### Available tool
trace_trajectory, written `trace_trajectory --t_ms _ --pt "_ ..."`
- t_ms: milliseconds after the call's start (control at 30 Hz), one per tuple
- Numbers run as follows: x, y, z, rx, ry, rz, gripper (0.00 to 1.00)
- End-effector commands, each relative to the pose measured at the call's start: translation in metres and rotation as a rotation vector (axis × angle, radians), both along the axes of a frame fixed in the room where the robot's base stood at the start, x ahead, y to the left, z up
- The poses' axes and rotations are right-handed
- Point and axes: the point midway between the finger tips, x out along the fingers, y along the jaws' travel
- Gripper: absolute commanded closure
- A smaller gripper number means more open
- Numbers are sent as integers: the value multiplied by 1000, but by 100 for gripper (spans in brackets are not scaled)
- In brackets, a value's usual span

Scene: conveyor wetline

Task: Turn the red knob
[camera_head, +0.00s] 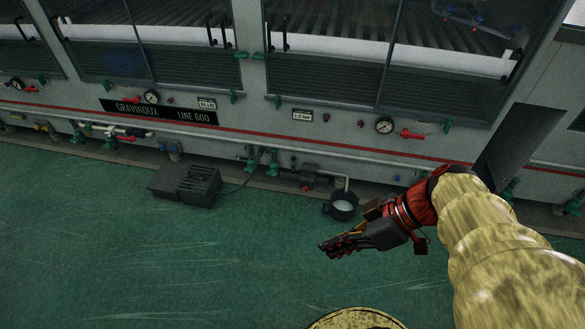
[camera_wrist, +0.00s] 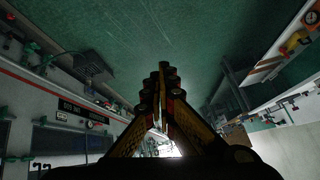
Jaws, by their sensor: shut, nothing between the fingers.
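My gripper (camera_head: 330,246) is shut and empty, held above the green floor in front of the machine and pointing left in the head view. In the wrist view my gripper (camera_wrist: 163,72) shows its closed fingers against the floor. A small red part (camera_head: 306,187) sits low on the machine's pipework, up and left of my gripper and apart from it. A red handle (camera_head: 411,134) sits beside a round gauge on the machine's front panel, higher up. Another red handle (camera_head: 31,88) is at the far left. I cannot tell which is the red knob.
A grey vented box (camera_head: 186,184) stands on the floor with a hose to the machine. A bucket (camera_head: 342,206) stands beneath a pipe, close to my gripper. The machine front (camera_head: 330,137) runs across the back. The floor (camera_head: 130,245) at left is clear.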

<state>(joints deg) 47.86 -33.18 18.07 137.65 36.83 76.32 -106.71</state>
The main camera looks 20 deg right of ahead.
Motion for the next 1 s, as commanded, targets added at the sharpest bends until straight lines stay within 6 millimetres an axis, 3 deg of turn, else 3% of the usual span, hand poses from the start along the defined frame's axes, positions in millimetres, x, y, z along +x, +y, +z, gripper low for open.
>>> trace_trajectory --t_ms 33,567,1000 --pt "-90 -163 -7 34 10 -821 100" --pt "-101 -178 -12 52 5 -822 100" --pt "-101 -179 -11 50 2 -812 99"
